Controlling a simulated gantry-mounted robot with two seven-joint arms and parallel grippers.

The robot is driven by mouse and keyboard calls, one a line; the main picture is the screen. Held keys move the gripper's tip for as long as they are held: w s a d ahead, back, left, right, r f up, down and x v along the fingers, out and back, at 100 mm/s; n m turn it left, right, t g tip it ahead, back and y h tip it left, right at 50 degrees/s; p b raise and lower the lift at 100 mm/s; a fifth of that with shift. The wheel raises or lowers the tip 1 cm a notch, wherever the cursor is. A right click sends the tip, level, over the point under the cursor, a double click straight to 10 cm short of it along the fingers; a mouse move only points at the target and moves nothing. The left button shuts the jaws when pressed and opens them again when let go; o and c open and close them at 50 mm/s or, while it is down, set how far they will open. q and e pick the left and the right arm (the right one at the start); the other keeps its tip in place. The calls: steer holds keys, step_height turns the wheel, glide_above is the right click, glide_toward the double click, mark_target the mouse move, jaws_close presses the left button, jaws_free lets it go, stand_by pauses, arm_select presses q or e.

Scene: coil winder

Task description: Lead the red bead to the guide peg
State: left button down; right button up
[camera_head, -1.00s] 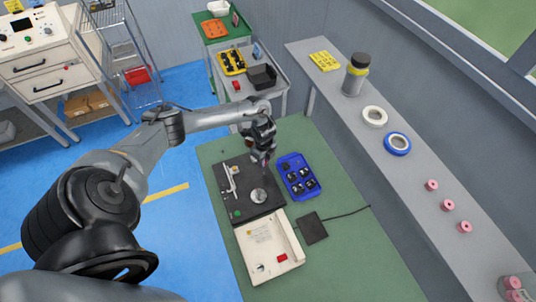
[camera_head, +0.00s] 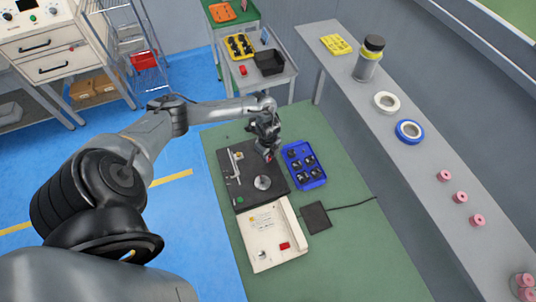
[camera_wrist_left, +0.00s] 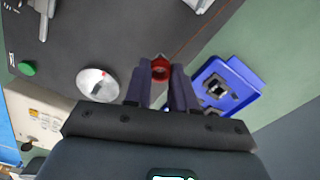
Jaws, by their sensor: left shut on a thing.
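A thin reddish line runs from the bead up to the right. The silver disc (camera_wrist_left: 98,84), with a small red spot, lies left of the bead. Metal fittings (camera_wrist_left: 44,18) stand on the plate at the left. I cannot tell which part is the guide peg. My right gripper is not in view.
The blue tray (camera_head: 318,184) of black parts sits right of the plate. A cream control box (camera_head: 262,247) and a black pad (camera_head: 316,218) with a cable are in front. The green table (camera_head: 345,240) is clear at the front right.

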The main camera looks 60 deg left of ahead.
arm_select(q)
steer(key=shift+f, duration=0.15)
stand_by(0.3)
steer(key=shift+f, duration=0.35)
steer(key=shift+f+b, duration=0.7)
steer(key=shift+b, duration=0.05)
steer(key=shift+f, duration=0.1)
steer(key=c, duration=0.9)
jaws_free()
steer(key=shift+o, duration=0.2)
step_height(320, 180, up, 11)
steer(key=p, duration=0.1)
